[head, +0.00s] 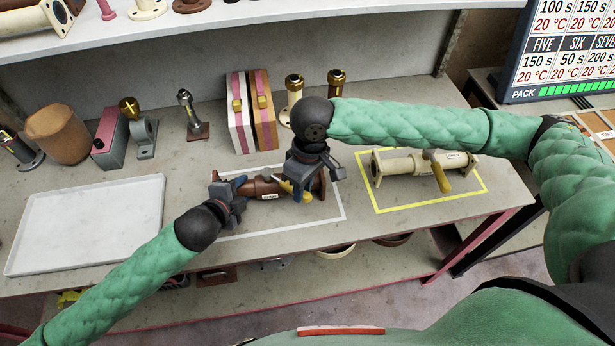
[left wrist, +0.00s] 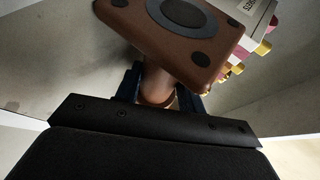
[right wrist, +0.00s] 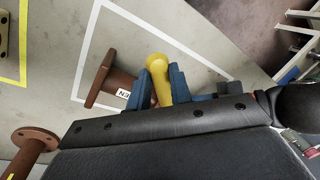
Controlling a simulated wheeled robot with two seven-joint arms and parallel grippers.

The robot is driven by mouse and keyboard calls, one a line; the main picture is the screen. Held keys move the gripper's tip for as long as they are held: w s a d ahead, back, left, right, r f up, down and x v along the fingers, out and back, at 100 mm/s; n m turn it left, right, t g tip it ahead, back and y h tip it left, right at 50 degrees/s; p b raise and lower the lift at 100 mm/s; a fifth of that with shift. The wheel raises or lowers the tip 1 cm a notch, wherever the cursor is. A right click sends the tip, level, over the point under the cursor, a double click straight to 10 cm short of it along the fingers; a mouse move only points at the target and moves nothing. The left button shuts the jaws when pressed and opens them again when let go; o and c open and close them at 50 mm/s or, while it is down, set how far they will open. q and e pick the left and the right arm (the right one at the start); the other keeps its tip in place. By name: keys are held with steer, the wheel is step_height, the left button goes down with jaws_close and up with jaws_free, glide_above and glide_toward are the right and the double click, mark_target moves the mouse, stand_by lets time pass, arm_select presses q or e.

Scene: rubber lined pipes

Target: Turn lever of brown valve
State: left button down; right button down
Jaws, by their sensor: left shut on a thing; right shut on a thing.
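The brown valve (head: 264,187) lies inside the white outline on the table, with a yellow lever (head: 287,188). My left gripper (head: 238,186) is shut on the valve's left end. In the left wrist view its fingers close around the pipe neck (left wrist: 157,84) behind a brown square flange (left wrist: 190,38). My right gripper (head: 302,182) comes from above and is shut on the lever. In the right wrist view the yellow lever (right wrist: 157,78) stands between the blue fingers, and a brown flange with a white label shows beside them. My right gripper hides part of the valve.
A cream valve (head: 405,164) with a yellow lever lies inside the yellow outline to the right. An empty white tray (head: 88,222) lies on the left. Boxes (head: 238,110) and brass-topped fittings (head: 293,92) stand behind the brown valve. A shelf (head: 180,35) hangs above the back.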

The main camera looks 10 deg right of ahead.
steer(key=s+a+m+t, duration=0.1)
steer(key=s+a+m, duration=0.2)
steer(key=a+m, duration=0.5)
steer(key=shift+m+t+y, duration=0.3)
steer(key=shift+m+t, duration=0.1)
steer(key=shift+m, duration=0.5)
steer(key=c, duration=1.3)
jaws_free()
steer(key=shift+s, duration=0.1)
steer(key=shift+o, duration=0.2)
step_height(320, 180, up, 12)
steer(key=d, duration=0.2)
steer(key=shift+d, duration=0.2)
steer(key=shift+f, duration=0.1)
